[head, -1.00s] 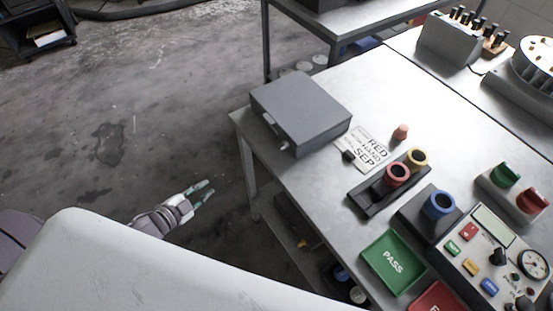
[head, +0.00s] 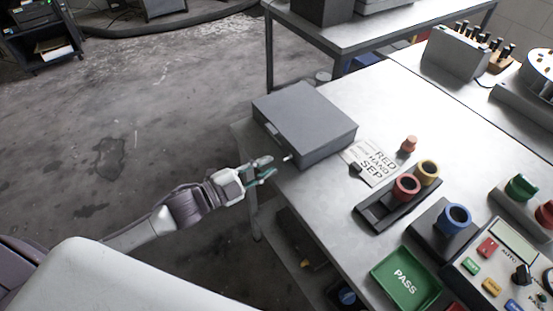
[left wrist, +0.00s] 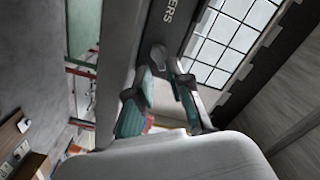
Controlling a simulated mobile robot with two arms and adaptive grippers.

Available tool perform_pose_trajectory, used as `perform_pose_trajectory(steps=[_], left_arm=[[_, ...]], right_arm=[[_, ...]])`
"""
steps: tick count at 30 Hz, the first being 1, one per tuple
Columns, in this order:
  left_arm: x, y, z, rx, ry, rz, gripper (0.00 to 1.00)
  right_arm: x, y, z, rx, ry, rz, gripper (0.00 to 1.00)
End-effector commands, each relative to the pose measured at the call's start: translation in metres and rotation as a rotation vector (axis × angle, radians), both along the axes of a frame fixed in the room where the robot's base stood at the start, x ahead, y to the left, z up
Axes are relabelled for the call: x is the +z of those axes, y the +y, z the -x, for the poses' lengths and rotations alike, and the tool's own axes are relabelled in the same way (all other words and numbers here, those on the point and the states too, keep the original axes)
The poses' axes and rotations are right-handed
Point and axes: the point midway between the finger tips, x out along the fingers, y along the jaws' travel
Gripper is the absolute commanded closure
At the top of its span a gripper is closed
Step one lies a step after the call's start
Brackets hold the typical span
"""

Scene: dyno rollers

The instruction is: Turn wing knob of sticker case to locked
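The sticker case is a grey box (head: 305,118) at the near left corner of the metal table. A small pale knob (head: 287,158) sticks out low on its front side. My left gripper (head: 266,167), with teal finger pads, is just left of the knob, and its fingers are apart. In the left wrist view, the fingers (left wrist: 162,92) stand spread below a grey face (left wrist: 175,28) with letters ending in "ERS". A rounded grey part (left wrist: 158,56), apparently the knob, is just ahead of the fingertips; I cannot tell whether they touch. My right gripper is not in view.
A label card (head: 372,165) lies right of the case. Open floor lies left of the table.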

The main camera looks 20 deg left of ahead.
Motion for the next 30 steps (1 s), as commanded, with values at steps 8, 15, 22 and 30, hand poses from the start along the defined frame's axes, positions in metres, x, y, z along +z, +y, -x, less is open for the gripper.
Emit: perform_pose_trajectory(steps=[8,15,22,30], left_arm=[[0.001,-0.020,-0.026,0.001,0.000,0.001,0.80],[0.000,-0.023,-0.029,0.000,0.002,0.000,0.80],[0.000,-0.023,-0.029,0.001,0.001,0.000,1.00],[0.000,-0.023,-0.028,0.000,0.004,0.002,1.00]], right_arm=[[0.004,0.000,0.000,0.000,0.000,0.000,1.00],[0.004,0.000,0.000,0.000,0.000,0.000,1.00],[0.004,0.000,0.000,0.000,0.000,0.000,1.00],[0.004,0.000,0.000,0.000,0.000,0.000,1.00]])
